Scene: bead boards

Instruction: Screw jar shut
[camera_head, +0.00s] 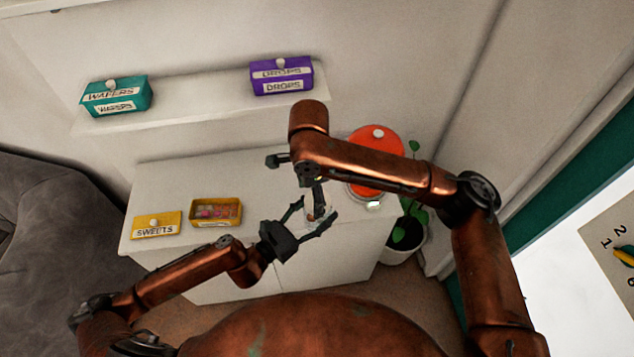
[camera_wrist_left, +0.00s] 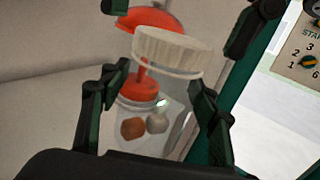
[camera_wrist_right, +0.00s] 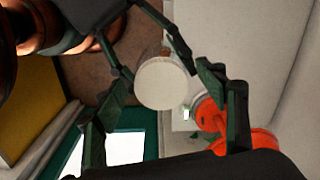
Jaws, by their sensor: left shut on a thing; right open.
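A clear jar (camera_wrist_left: 172,88) with a ribbed white lid (camera_wrist_left: 170,48) at its top stands between my left fingers. My left gripper (camera_head: 315,213) is shut on the jar, above the front of the white cabinet; it also shows in the left wrist view (camera_wrist_left: 152,105). The lid shows as a pale disc from above in the right wrist view (camera_wrist_right: 160,83). My right gripper (camera_head: 297,182) is open, over the lid, with its fingers apart on either side of it in the right wrist view (camera_wrist_right: 165,105). I cannot tell how tightly the lid sits.
A red-topped clear container (camera_head: 375,150) stands on the cabinet (camera_head: 270,180) to the right, close to my right arm. A yellow SWEETS lid (camera_head: 157,226) and open yellow box (camera_head: 215,222) lie left. Teal (camera_head: 116,96) and purple (camera_head: 281,77) boxes are on the shelf. A plant (camera_head: 405,240) stands right.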

